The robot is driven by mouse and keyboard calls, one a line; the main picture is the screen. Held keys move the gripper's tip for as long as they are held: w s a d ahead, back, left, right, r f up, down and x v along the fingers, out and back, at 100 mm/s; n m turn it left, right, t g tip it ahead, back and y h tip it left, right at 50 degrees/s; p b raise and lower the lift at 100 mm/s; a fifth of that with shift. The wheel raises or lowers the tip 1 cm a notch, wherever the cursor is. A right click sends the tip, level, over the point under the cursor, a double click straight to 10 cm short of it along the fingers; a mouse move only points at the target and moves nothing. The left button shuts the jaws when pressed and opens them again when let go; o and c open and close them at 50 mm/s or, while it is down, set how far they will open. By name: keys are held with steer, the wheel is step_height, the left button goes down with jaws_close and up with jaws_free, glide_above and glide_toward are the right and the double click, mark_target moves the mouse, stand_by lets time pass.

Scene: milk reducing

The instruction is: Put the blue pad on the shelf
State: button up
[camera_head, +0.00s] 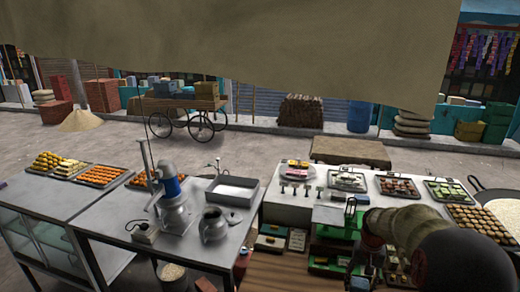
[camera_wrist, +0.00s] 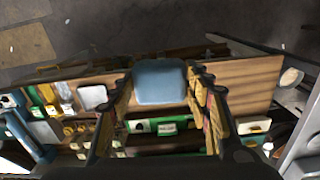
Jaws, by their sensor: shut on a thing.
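The blue pad (camera_wrist: 160,82) is a flat, rounded square in the middle of the wrist view. My gripper (camera_wrist: 160,90) has a finger on each side of it and is shut on it. In the wrist view the pad overlaps a brown wooden shelf board (camera_wrist: 240,85); I cannot tell whether it touches the board. In the head view my arm hides much of this area, and the wooden board (camera_head: 280,272) shows low in the middle.
Small packets and boxes (camera_wrist: 62,92) sit beside the board in the wrist view. In the head view, a steel table (camera_head: 120,222) with a blue-topped machine (camera_head: 172,200) stands left, and sweet trays (camera_head: 398,187) stand on the counter behind my arm.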

mark_target(355, 289)
steer(key=shift+w+f, duration=0.1)
steer(key=shift+f, duration=0.1)
steer(key=f, duration=0.1)
steer(key=f+b, duration=0.1)
steer(key=f, duration=0.1)
steer(key=shift+w+a+f+n, duration=0.3)
steer(key=shift+w+n, duration=0.1)
steer(key=s+a+f+n+b, duration=0.1)
steer(key=a+f+b, duration=0.3)
steer(key=f+b, duration=0.5)
steer(key=s+a+f+n+b, duration=0.1)
steer(key=s+a+f+b, duration=0.1)
steer(key=a+f+b, duration=0.3)
steer(key=s+a+f+n+b, duration=0.1)
steer(key=a+f+b, duration=0.3)
steer(key=f+b, duration=0.9)
steer(key=shift+s+a+f, duration=0.35)
steer(key=shift+s+f, duration=0.5)
steer(key=shift+f, duration=2.65)
